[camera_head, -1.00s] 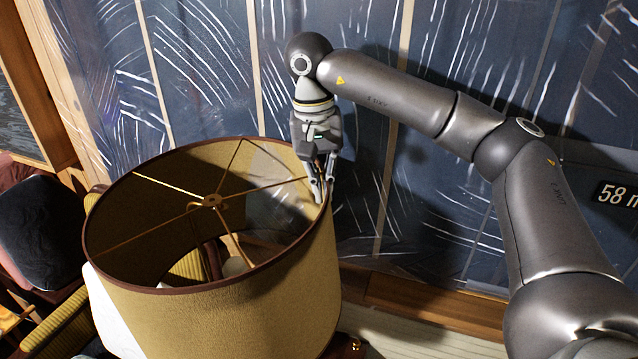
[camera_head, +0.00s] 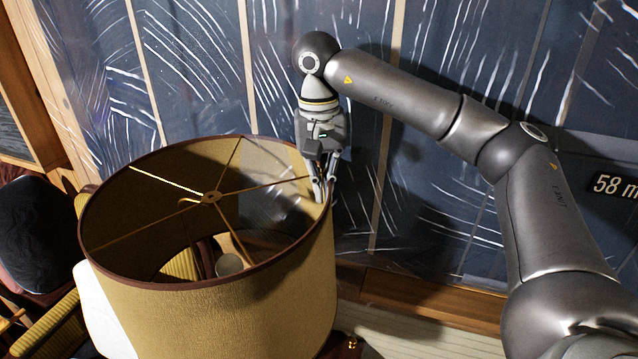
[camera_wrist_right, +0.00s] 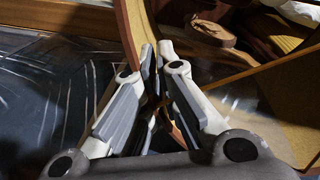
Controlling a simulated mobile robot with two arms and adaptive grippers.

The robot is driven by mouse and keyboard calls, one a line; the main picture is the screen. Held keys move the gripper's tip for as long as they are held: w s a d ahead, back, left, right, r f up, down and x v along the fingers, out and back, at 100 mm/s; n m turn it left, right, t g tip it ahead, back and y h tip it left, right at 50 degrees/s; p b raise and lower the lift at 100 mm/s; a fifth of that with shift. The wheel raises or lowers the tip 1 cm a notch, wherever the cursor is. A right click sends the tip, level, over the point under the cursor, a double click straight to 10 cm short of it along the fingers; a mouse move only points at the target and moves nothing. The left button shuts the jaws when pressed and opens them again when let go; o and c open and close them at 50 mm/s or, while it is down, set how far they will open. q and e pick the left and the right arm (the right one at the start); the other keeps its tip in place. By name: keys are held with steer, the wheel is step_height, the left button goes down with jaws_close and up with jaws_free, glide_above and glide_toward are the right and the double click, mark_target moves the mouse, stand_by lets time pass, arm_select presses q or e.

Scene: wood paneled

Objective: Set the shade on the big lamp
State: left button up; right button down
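The big tan drum shade (camera_head: 220,310) has a brown rim and thin metal spokes meeting at a central ring (camera_head: 210,198). It fills the lower left of the head view, open top facing up and slightly tilted to the camera. My right gripper (camera_head: 323,190) is at the shade's right far rim, fingers pointing down. In the wrist view the rim runs between the two fingers (camera_wrist_right: 160,75), which are closed on it. Through the shade a pale round thing (camera_head: 229,265) shows, perhaps the bulb. The lamp's body is mostly hidden by the shade. My left gripper is out of view.
A blue panelled wall (camera_head: 440,60) with white streaks stands close behind the shade and arm. A dark cushioned chair (camera_head: 40,235) and a yellow striped seat (camera_head: 50,335) are at the left. A wooden ledge (camera_head: 430,300) runs along the wall's foot.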

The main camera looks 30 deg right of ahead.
steer(key=shift+f, duration=0.3)
stand_by(0.5)
steer(key=c, duration=1.6)
jaws_free()
steer(key=shift+o, duration=0.2)
steer(key=o, duration=0.3)
steer(key=shift+f, duration=0.1)
steer(key=shift+w+a+r, duration=0.1)
steer(key=shift+r, duration=2.95)
steer(key=shift+a+r, duration=0.1)
steer(key=shift+r, duration=2.9)
steer(key=shift+f, duration=0.1)
